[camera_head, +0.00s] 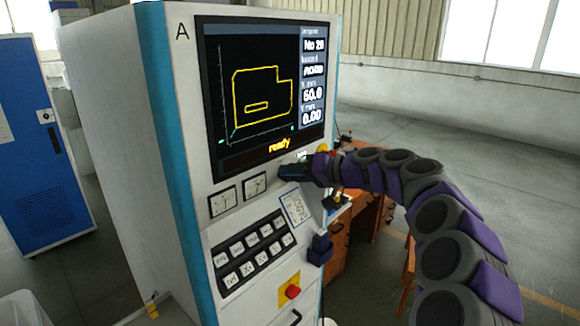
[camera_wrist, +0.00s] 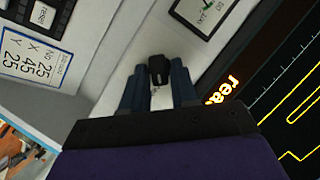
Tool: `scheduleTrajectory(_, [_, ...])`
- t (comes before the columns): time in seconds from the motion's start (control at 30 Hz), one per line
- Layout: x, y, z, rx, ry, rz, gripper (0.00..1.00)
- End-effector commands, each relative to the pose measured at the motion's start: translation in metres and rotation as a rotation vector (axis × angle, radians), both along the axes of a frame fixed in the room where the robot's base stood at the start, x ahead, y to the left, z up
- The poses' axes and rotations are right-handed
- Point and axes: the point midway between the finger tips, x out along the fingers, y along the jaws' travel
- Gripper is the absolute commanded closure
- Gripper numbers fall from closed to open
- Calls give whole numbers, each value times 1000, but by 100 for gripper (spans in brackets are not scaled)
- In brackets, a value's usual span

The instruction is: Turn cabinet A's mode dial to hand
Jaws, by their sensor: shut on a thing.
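Cabinet A (camera_head: 150,130) is a light cabinet with blue edge trim and a letter A at its top left. Its screen (camera_head: 262,95) shows a yellow outline and the word "ready". My gripper (camera_head: 287,171) reaches in from the right to the panel just below the screen. In the wrist view my gripper (camera_wrist: 158,82) has its two fingers shut on a small black knob, the mode dial (camera_wrist: 158,69), one finger on each side. In the head view the dial is hidden by my gripper. The dial's position markings cannot be read.
Left of my gripper are two square meters (camera_head: 223,201). Below are a black keypad (camera_head: 252,252), a paper label (camera_head: 295,208) and a red button (camera_head: 292,291) on a yellow plate. A blue locker (camera_head: 45,150) stands left. A wooden desk (camera_head: 365,225) stands behind, with open floor to the right.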

Motion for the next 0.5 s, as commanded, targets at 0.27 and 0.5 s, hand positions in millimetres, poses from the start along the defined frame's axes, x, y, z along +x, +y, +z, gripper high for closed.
scheduleTrajectory(0.27, [3, -4, -1, 141, 181, -6, 100])
scheduleTrajectory(0.5, [4, -5, -4, 223, 288, -7, 100])
